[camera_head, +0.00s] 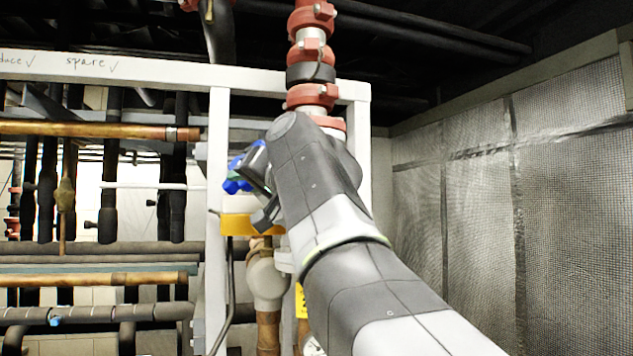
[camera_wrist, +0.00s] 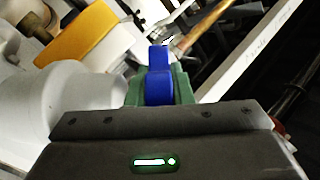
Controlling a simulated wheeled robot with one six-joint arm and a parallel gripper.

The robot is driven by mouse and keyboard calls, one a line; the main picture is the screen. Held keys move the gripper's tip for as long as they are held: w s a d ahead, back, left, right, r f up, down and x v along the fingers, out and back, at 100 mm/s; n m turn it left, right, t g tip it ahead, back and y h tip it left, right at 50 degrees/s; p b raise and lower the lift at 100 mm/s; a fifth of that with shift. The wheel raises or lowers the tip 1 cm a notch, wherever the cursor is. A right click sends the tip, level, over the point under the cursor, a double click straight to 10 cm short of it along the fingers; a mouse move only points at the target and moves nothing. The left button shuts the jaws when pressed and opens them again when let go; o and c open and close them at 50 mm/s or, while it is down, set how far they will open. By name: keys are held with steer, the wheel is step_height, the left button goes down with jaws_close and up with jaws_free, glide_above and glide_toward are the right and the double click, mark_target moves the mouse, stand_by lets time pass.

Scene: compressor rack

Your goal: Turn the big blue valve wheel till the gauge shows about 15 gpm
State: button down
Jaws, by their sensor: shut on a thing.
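The big blue valve wheel (camera_head: 236,181) shows in the head view left of my arm, partly hidden behind my gripper (camera_head: 258,178). In the wrist view, a blue part of the wheel (camera_wrist: 159,88) sits between the green fingers of my gripper (camera_wrist: 158,92), which are shut on it. A second blue part stands just beyond it. Most of the wheel is hidden in both views. A gauge is partly visible at the bottom of the head view (camera_head: 312,346), mostly covered by my arm; I cannot read it.
A yellow-orange band (camera_head: 238,224) sits below the wheel; a similar yellow part (camera_wrist: 76,47) is at the wrist view's upper left. A white frame post (camera_head: 217,200) stands close left of the wheel. Red pipe couplings (camera_head: 312,95) rise above my arm. A mesh-covered wall (camera_head: 520,190) stands right.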

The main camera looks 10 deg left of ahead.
steer(key=shift+r, duration=0.1)
steer(key=p, duration=0.1)
steer(key=g+p, duration=0.1)
steer(key=shift+d+r+n+h+p, duration=0.2)
steer(key=shift+r+n+h+p, duration=0.1)
steer(key=shift+n+p, duration=0.1)
steer(key=g+p, duration=0.1)
steer(key=p, duration=0.1)
steer(key=g+p, duration=0.1)
steer(key=p, duration=0.1)
steer(key=shift+d+r+n+g+h, duration=0.2)
steer(key=shift+d+n+g+h, duration=0.1)
steer(key=shift+n+h, duration=0.1)
steer(key=shift+d+g+h+p, duration=0.1)
steer(key=shift+g+h+p, duration=0.3)
steer(key=shift+p, duration=0.5)
steer(key=shift+d+n+g+h+p, duration=0.15)
steer(key=shift+n+g+h+p, duration=0.25)
steer(key=shift+g+p, duration=0.45)
steer(key=shift+f, duration=0.15)
steer(key=shift+s, duration=0.1)
steer(key=c, duration=1.3)
jaws_free()
